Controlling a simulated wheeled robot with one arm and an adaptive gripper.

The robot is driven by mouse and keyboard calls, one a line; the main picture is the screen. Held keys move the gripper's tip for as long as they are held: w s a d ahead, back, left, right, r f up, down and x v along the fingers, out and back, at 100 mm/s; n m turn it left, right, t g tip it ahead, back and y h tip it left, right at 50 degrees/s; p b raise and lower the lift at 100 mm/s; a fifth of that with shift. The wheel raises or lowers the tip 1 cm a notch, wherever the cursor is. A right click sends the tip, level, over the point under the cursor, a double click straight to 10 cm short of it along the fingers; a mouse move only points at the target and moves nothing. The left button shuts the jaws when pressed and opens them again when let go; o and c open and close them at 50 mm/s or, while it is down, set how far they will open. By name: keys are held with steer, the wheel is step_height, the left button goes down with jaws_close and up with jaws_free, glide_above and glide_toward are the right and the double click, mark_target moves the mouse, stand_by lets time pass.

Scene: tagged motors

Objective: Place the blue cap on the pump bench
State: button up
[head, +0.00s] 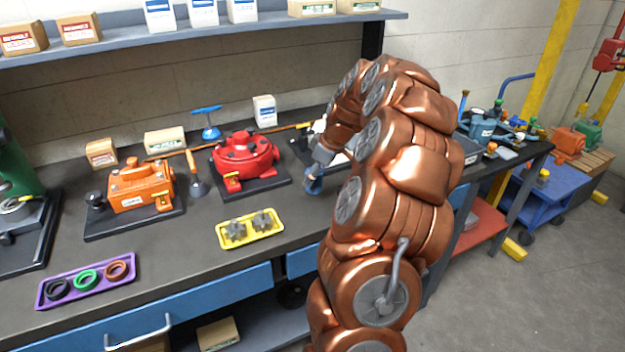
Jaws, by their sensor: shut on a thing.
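The pump bench (203,212) is the long dark worktop with blue drawers below it, running across the left and middle of the head view. My gripper (314,174) is over the bench's front part, right of the red pump, pointing down. It is shut on a small blue piece, which looks like the blue cap (313,184). The cap is partly hidden by the fingers. I cannot tell whether it touches the worktop. My copper-coloured arm hides the bench behind and to the right of it.
A yellow tray (275,236) with grey gears lies left of my gripper. A red pump (244,157) and an orange pump (130,188) stand on dark plates. A purple tray (72,298) holds coloured rings. A blue-handled tool (207,122) stands behind.

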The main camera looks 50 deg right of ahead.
steer(key=shift+w+d, duration=0.35)
steer(key=shift+w, duration=0.35)
steer(key=shift+f+p, duration=1.05)
steer(key=shift+f, duration=0.85)
steer(key=shift+f, duration=0.1)
steer(key=o, duration=1.1)
steer(key=shift+r, duration=0.25)
steer(key=b+v, duration=0.4)
steer(key=v, duration=0.7)
steer(key=shift+s+r, duration=0.1)
steer(key=shift+r, duration=0.3)
